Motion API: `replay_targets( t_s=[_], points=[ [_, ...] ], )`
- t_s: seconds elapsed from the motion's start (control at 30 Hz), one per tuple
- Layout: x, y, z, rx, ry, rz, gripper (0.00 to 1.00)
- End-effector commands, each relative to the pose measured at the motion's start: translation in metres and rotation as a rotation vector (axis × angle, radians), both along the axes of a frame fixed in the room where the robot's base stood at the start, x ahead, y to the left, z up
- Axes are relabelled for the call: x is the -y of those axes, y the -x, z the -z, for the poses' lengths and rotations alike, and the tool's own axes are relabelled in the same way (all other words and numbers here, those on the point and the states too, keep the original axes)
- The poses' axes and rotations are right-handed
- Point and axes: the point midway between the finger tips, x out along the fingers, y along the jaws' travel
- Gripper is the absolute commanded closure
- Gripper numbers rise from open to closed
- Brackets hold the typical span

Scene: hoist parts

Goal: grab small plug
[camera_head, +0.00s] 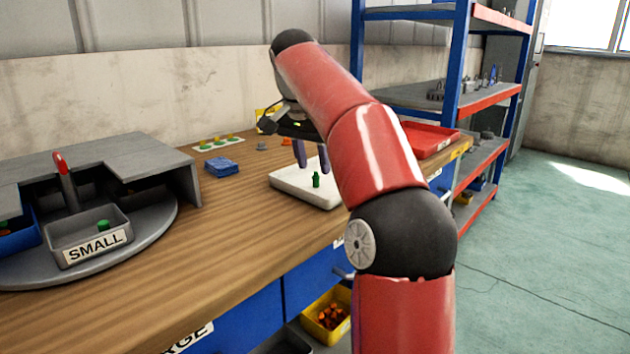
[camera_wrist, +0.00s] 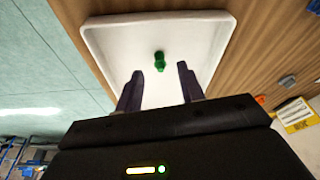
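The small green plug (camera_head: 316,180) stands in the white tray (camera_head: 290,183) on the wooden workbench. In the wrist view the plug (camera_wrist: 159,61) lies beyond my fingertips, about midway between their lines, with bare tray around it. My gripper (camera_head: 312,168) is over the tray, fingers pointing down. In the wrist view its two dark fingers (camera_wrist: 159,75) are spread apart with nothing between them. The gripper is open and not touching the plug as far as I can see. My arm hides part of the tray's right side in the head view.
A grey bin labelled SMALL (camera_head: 92,240) with a green piece sits on a round turntable at left. A red tray (camera_head: 430,139) is at the right. The bench's front middle is clear.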

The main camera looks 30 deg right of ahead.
Motion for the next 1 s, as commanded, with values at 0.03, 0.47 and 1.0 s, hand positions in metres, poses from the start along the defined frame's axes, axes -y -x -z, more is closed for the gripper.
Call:
replay_targets(
  t_s=[0.03, 0.47, 1.0],
  points=[
    [0.003, 0.0, 0.013, -0.004, -0.001, 0.002, 0.61],
    [0.007, -0.004, 0.031, 0.0, -0.001, -0.001, 0.61],
    [0.007, -0.004, 0.031, 0.0, -0.001, -0.001, 1.0]
  ],
)
